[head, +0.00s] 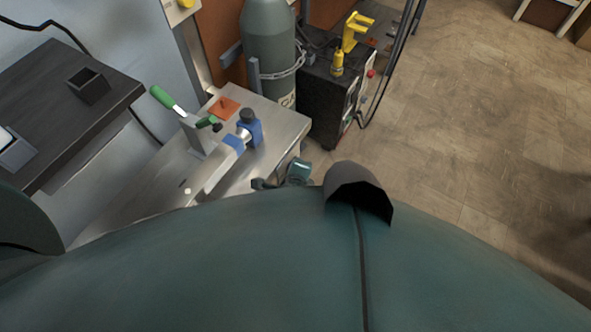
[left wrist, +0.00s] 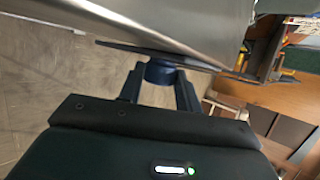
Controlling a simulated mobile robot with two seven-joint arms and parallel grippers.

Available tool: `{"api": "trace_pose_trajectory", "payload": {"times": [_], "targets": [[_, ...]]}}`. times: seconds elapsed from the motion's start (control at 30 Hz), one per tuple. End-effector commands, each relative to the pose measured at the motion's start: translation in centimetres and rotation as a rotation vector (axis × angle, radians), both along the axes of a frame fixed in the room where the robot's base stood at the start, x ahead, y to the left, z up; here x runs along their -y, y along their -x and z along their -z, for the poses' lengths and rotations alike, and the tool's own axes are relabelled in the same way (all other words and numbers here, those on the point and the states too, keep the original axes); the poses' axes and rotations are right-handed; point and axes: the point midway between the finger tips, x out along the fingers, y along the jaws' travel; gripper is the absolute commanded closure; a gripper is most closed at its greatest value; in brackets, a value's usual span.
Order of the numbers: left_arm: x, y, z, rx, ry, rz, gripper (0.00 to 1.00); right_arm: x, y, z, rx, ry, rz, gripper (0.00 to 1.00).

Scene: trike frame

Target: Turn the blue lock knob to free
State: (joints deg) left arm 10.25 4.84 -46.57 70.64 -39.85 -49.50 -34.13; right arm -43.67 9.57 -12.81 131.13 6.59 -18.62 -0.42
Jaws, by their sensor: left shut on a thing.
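The blue lock knob (left wrist: 160,71) shows in the left wrist view, a short dark blue cylinder against a thin dark plate under a metal surface. My left gripper (left wrist: 160,80) is shut on it, one finger on each side. The knob's markings and how far it is turned cannot be made out. In the head view, I cannot clearly see the knob or the fingers; a teal and dark piece, seemingly part of my arm, shows by the table's front edge. My right gripper is not in view.
The metal table (head: 283,122) carries a green-handled clamp (head: 167,100), blue blocks with a dark knob on top (head: 248,117), and an orange plate (head: 223,107). A grey gas cylinder (head: 270,40) and black machine (head: 325,95) stand behind. Floor at right is clear.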

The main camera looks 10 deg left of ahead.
Motion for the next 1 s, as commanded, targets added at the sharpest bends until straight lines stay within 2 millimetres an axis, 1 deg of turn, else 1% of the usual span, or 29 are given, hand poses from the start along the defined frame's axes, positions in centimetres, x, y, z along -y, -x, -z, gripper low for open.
{"api": "trace_pose_trajectory", "payload": {"times": [0.37, 0.4, 0.6, 0.63, 0.87, 1.0], "targets": [[-0.12, 0.02, 0.05, 0.002, 0.000, -0.003, 0.89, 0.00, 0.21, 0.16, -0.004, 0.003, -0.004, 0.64], [-0.12, 0.01, 0.06, 0.002, 0.000, -0.003, 0.63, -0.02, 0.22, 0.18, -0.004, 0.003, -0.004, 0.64], [-0.09, 0.00, 0.03, 0.003, 0.000, -0.002, 0.47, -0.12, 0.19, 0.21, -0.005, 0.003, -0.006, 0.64], [-0.08, 0.00, 0.03, 0.003, 0.000, -0.002, 0.44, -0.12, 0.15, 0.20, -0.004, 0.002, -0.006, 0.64], [-0.06, -0.01, -0.03, 0.002, 0.000, -0.001, 0.44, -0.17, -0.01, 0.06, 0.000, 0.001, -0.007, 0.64], [-0.24, -0.09, -0.42, 0.003, 0.000, -0.002, 0.44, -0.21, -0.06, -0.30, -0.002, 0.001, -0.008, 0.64]]}}
